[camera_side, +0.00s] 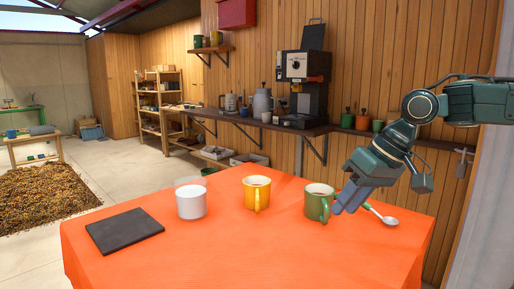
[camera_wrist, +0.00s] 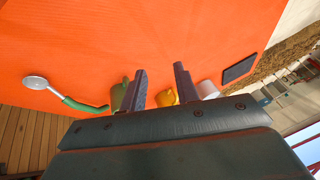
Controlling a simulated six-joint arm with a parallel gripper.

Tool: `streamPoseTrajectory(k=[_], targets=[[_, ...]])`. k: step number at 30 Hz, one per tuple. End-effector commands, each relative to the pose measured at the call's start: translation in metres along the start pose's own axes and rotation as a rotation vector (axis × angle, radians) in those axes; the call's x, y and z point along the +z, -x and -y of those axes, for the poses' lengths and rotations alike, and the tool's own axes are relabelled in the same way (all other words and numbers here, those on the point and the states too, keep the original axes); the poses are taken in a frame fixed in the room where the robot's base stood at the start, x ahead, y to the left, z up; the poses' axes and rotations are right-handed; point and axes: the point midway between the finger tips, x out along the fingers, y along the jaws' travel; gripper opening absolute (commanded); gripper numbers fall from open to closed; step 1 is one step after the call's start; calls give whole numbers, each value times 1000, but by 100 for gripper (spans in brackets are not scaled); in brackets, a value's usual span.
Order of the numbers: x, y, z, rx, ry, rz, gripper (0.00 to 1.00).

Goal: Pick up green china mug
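The green china mug (camera_side: 319,202) stands upright on the orange tablecloth, right of the yellow mug, with its handle toward the front. My gripper (camera_side: 345,203) is just right of the green mug in the side view, tilted down and to the left. In the wrist view the two fingers of my gripper (camera_wrist: 159,80) are spread apart with orange cloth between them. The green mug (camera_wrist: 118,95) shows there left of the left finger, partly hidden by it. Nothing is held between the fingers.
A yellow mug (camera_side: 256,193), a white cup (camera_side: 191,201) and a dark slate (camera_side: 124,230) stand or lie to the left on the orange tablecloth (camera_side: 270,255). The front of the table is clear.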

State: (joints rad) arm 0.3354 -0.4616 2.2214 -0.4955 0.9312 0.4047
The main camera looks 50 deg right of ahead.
Motion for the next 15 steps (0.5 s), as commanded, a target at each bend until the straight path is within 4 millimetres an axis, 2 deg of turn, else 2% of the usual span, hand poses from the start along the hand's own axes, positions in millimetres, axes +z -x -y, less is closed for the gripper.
streamPoseTrajectory(k=[3,8,15], targets=[[-28,2,-7,-35,-99,21,31],[-60,7,-23,-83,-220,52,31],[-95,17,-68,-149,-399,102,31]])
